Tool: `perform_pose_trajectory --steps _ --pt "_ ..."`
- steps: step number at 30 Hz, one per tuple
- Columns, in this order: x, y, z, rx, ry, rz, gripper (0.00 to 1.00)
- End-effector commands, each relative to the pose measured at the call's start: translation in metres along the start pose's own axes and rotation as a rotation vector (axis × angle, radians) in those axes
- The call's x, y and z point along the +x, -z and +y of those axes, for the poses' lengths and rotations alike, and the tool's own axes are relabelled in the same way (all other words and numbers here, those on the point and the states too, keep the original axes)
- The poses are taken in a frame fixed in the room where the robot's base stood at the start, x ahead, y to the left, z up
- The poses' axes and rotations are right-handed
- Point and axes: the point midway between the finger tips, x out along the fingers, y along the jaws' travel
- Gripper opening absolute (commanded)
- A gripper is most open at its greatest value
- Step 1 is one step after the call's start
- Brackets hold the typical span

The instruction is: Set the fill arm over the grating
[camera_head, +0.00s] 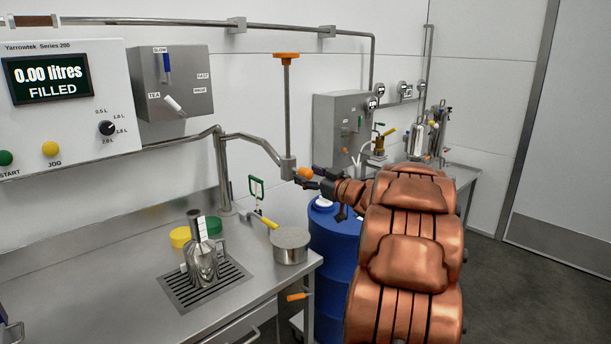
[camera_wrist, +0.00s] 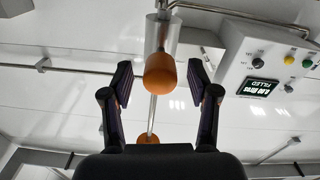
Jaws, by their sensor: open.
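The fill arm (camera_head: 250,139) is a jointed steel pipe from the wall, with a tall orange-topped rod and an orange knob (camera_head: 304,173) at its free end. That end hangs right of the grating (camera_head: 178,297), toward the counter's right edge. The slotted grating is set in the counter, and a steel jug (camera_head: 203,262) stands on it. My gripper (camera_head: 314,180) is open at the knob. In the wrist view the knob (camera_wrist: 160,76) lies between my open fingers (camera_wrist: 160,85), with a visible gap on each side.
A steel pot (camera_head: 291,247) sits at the counter's right, with yellow (camera_head: 180,237) and green (camera_head: 213,225) lids behind the jug. A blue drum (camera_head: 334,240) stands beside the counter. The control panel (camera_head: 65,110) reads 0.00 litres, FILLED.

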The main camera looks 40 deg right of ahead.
Motion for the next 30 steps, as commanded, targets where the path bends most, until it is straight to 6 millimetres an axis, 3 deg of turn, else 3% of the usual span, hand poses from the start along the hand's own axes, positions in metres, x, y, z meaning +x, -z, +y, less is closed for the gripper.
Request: perform_pose_trajectory --steps 6,15,30 --pt "0.016 -0.001 -0.001 0.004 0.001 0.0 0.6" --pt "0.018 -0.001 0.0 0.003 0.0 -0.001 0.6" --pt "0.018 -0.001 0.0 0.003 -0.001 -0.001 0.08"
